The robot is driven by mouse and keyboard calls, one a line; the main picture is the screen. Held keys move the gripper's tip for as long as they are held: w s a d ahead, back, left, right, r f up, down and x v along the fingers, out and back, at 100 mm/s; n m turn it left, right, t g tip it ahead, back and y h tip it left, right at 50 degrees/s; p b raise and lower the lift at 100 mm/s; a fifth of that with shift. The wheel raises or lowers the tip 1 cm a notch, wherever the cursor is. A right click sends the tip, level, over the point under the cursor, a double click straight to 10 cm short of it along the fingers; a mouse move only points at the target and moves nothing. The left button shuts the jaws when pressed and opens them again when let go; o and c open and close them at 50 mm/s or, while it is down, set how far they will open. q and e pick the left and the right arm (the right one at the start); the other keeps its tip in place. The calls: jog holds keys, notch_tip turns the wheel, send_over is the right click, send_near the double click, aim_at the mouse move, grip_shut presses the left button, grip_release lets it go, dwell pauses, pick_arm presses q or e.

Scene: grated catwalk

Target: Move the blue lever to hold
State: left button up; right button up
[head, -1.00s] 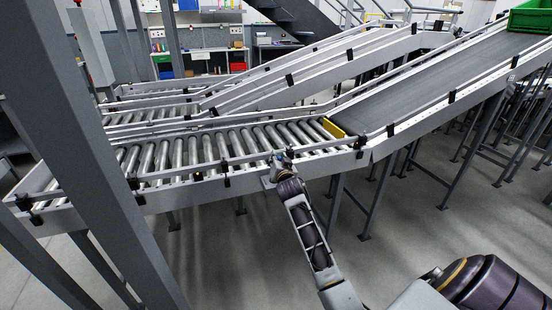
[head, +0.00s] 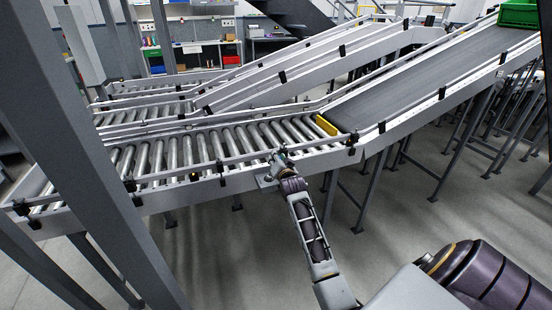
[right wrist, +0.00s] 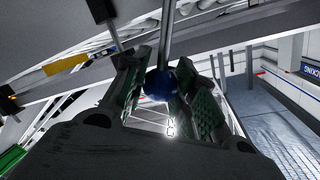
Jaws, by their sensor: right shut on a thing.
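The blue lever shows in the right wrist view as a round blue knob (right wrist: 160,86) on a thin grey rod (right wrist: 168,40). My right gripper (right wrist: 165,98) has its green-padded fingers on both sides of the knob and is shut on it. In the head view my right gripper (head: 279,160) is at the front side rail of the roller conveyor, beside a small grey plate (head: 265,181). The lever is too small and covered there to make out its position. A small white marking shows below the knob in the wrist view, not readable. My left gripper is out of view.
The roller conveyor (head: 185,154) meets a sloped belt (head: 420,75) at a yellow strip (head: 326,125). A green crate (head: 518,14) sits high on the belt. A small lit lamp (head: 194,177) is on the front rail. A grey post (head: 95,150) stands at left.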

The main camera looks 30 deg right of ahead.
jog(key=shift+d, duration=0.1)
dwell(0.4)
jog(key=o, duration=1.1)
jog(key=shift+c, duration=0.2)
jog(key=shift+s, duration=0.15)
jog(key=v, duration=0.7)
jog(key=shift+a, duration=0.2)
